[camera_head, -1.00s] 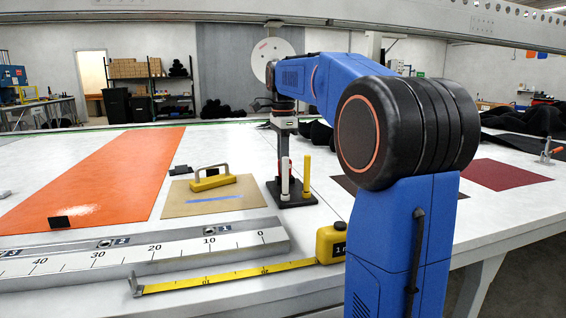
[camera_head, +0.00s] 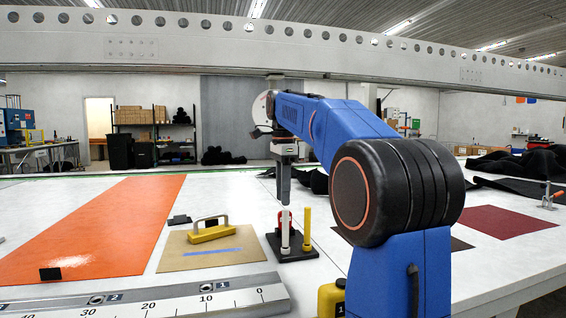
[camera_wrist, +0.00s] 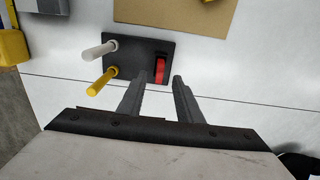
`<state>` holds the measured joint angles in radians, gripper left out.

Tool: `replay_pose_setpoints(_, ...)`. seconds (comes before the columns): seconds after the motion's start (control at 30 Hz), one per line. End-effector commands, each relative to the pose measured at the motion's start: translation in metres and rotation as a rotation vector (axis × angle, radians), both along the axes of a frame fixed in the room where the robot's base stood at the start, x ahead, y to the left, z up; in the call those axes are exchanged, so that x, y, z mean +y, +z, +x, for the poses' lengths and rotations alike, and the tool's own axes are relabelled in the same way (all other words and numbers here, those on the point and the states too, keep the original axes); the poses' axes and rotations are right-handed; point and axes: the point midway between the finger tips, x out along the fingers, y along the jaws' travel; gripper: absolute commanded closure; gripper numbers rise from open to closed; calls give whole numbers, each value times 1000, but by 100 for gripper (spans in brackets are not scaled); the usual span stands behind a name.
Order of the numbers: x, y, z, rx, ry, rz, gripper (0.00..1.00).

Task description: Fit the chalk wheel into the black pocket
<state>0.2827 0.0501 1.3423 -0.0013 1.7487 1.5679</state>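The red chalk wheel (camera_wrist: 160,70) shows edge-on in the wrist view, upright at the right end of a black stand (camera_wrist: 132,62). It appears to sit in the dark pocket there, but I cannot tell how deep. In the head view the wheel (camera_head: 281,217) is partly hidden behind a white peg (camera_head: 285,232) on the stand (camera_head: 296,254). My gripper (camera_wrist: 159,80) is open, with its two fingers apart and nothing between them. In the head view my gripper (camera_head: 284,200) points down just above the wheel.
A yellow peg (camera_head: 307,230) stands beside the white one. A steel ruler (camera_head: 190,302) and yellow tape measure (camera_head: 331,300) lie in front. A gantry beam (camera_head: 280,45) crosses above.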

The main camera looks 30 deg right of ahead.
Motion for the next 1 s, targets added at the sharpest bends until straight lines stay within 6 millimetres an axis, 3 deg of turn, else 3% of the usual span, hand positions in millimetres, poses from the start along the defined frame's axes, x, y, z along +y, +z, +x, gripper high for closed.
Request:
replay_pose_setpoints(0.2,0,44,1,-3,0,-1,68)
replay_pose_setpoints(0.5,0,89,1,-1,0,0,68)
replay_pose_setpoints(0.7,0,101,0,1,0,0,68)
replay_pose_setpoints(1.0,0,103,0,0,0,0,68)
